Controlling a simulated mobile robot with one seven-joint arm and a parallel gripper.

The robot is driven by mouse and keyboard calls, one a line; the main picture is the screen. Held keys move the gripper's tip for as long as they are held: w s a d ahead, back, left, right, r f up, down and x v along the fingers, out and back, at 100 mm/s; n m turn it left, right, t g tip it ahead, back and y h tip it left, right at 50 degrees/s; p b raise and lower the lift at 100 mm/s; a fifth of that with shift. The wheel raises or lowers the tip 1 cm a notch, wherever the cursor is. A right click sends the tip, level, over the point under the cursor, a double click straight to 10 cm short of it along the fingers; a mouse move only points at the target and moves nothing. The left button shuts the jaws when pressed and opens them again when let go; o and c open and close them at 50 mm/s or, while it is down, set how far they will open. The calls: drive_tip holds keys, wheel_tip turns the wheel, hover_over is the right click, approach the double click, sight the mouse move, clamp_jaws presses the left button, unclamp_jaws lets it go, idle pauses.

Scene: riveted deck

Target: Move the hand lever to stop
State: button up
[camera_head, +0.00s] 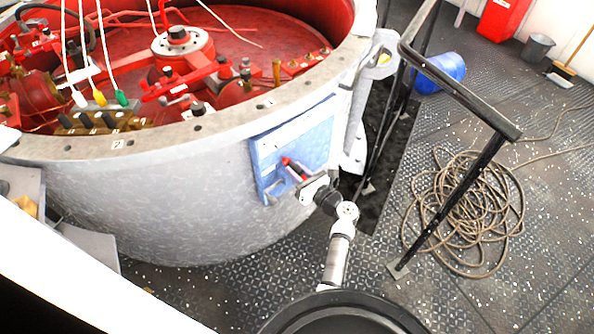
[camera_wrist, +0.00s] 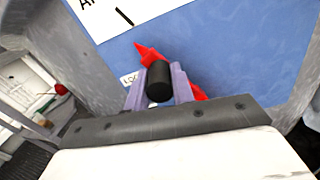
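The hand lever is red with a black knob. In the wrist view its red pointed end (camera_wrist: 148,54) shows above the knob (camera_wrist: 159,82), and another red part shows at lower right. In the head view the red lever (camera_head: 288,163) sits on a blue panel (camera_head: 318,136) on the side of the big grey drum. My gripper (camera_wrist: 160,84) has its two fingers on either side of the black knob and looks shut on it. In the head view my gripper (camera_head: 303,176) reaches the panel from lower right. A label beside the lever, starting "LOC", is partly hidden by a finger.
A white sign (camera_wrist: 110,15) on the panel is cut off by the frame. A black railing (camera_head: 455,85) stands right of the drum. A coiled rope (camera_head: 470,215) lies on the deck beyond it. A blue barrel (camera_head: 442,72) and a grey bucket (camera_head: 537,48) are farther back.

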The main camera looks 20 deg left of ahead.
clamp_jaws()
drive_tip(key=shift+w+r, duration=0.1)
drive_tip(key=shift+r, duration=0.05)
drive_tip(key=w+d+r+m+p, duration=0.1)
drive_tip(key=w+d+m+p, duration=0.2)
drive_tip(key=w+m+p, duration=0.2)
drive_tip(key=shift+w+d+r, duration=0.15)
drive_tip(key=shift+w+r, duration=0.15)
drive_tip(key=shift+w, duration=0.5)
drive_tip(key=o, duration=0.5)
unclamp_jaws()
drive_tip(key=shift+o, duration=0.3)
drive_tip(key=shift+f, duration=0.1)
drive_tip(key=shift+s, duration=0.1)
